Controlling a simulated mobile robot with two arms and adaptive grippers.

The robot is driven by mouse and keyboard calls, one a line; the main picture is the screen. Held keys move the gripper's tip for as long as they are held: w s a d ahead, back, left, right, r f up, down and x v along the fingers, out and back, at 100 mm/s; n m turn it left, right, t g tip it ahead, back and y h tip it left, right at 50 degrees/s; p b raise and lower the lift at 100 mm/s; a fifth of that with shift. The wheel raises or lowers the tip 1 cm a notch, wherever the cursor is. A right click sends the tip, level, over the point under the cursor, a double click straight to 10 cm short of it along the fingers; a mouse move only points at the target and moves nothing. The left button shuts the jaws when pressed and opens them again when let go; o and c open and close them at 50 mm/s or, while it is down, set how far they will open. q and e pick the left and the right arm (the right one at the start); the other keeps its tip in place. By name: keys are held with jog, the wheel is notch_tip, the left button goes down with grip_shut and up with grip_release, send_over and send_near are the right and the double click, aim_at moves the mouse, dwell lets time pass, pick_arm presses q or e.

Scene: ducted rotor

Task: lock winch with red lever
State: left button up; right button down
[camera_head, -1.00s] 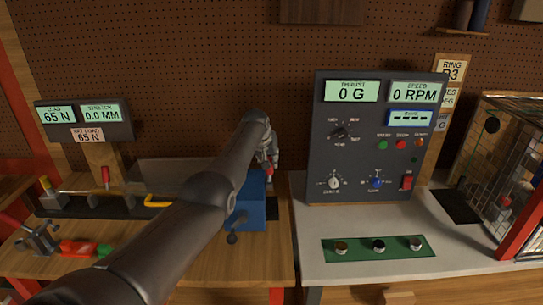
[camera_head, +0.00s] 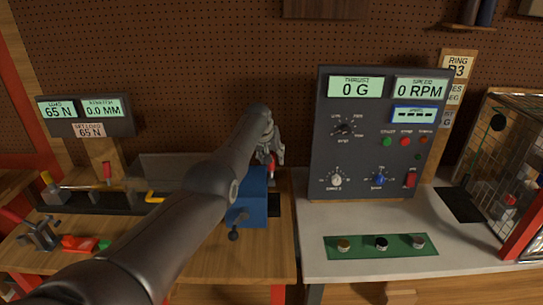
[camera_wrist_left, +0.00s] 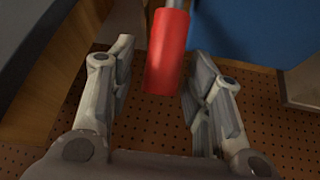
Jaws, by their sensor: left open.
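The winch is a blue box (camera_head: 251,208) on the wooden bench, with a dark crank knob (camera_head: 233,236) at its front. Part of the box also shows in the left wrist view (camera_wrist_left: 245,30). The red lever (camera_wrist_left: 166,50) stands on a grey rod between the two fingers of my left gripper (camera_wrist_left: 162,100). The fingers are apart on both sides of it, with a gap showing. In the head view my left gripper (camera_head: 270,155) is above the winch's back part, and the lever (camera_head: 270,168) shows only in part there. My right gripper is not in view.
A grey control panel (camera_head: 365,135) stands on the white bench right of the winch. A green strip with several knobs (camera_head: 345,253) lies in front of it. The displays (camera_head: 85,108), a small clamp (camera_head: 40,232) and a yellow handle (camera_head: 155,197) are at the left.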

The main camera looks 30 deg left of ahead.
pick_arm(q)
jog(key=shift+r, duration=0.15)
jog(key=shift+s+r, duration=0.3)
jog(key=shift+r, duration=0.3)
jog(key=v, duration=1)
jog(key=shift+s, duration=0.2)
jog(key=shift+d, duration=0.1)
